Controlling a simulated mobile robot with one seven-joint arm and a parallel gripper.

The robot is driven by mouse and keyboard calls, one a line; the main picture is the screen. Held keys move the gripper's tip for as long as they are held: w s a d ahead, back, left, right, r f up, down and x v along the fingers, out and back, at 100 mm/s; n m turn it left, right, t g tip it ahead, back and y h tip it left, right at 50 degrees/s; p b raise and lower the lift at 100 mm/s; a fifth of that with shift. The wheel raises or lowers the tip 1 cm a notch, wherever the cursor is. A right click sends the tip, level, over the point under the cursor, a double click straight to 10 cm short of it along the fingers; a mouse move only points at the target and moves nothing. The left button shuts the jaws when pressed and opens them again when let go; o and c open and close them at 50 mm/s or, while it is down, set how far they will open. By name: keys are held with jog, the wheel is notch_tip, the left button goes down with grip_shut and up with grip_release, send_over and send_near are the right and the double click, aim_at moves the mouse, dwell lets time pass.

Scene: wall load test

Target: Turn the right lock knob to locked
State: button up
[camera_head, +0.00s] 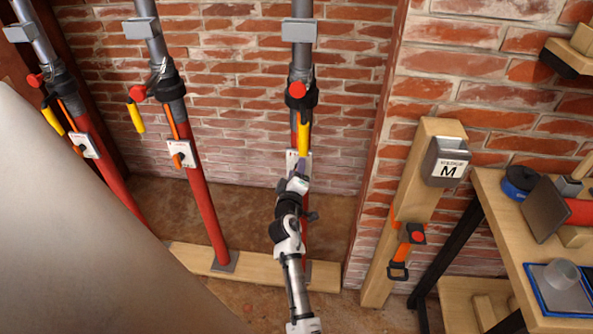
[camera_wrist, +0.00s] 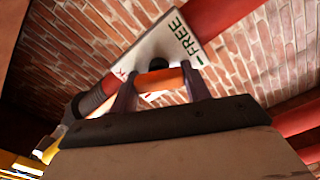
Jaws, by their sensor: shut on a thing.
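The right post (camera_head: 302,130) is a red and grey prop against the brick wall. Its white lock plate (camera_head: 291,158) is partly behind my gripper (camera_head: 297,172). In the wrist view, the plate (camera_wrist: 150,50) bears green "FREE" lettering with a green mark, and a bit of red lettering at its left edge. The orange lock knob (camera_wrist: 160,78) lies crosswise between the two fingers of my gripper (camera_wrist: 160,86), which are shut on it. The knob is hidden in the head view. The rest of the red lettering is hidden.
Two similar props with orange knobs stand to the left, the middle one (camera_head: 197,190) and the far left one (camera_head: 110,175). A wooden post (camera_head: 405,220) and a workbench (camera_head: 520,215) stand at right.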

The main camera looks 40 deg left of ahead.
jog(key=n+p, duration=0.1)
jog(key=n, duration=0.4)
jog(key=shift+f+n, duration=0.1)
jog(key=shift+n, duration=0.2)
dwell(0.4)
jog(key=o, duration=1)
jog(key=shift+c, duration=0.2)
jog(key=b+v, duration=0.1)
jog(key=v, duration=1.2)
jog(key=shift+s+d, duration=0.25)
jog(key=shift+s, duration=0.05)
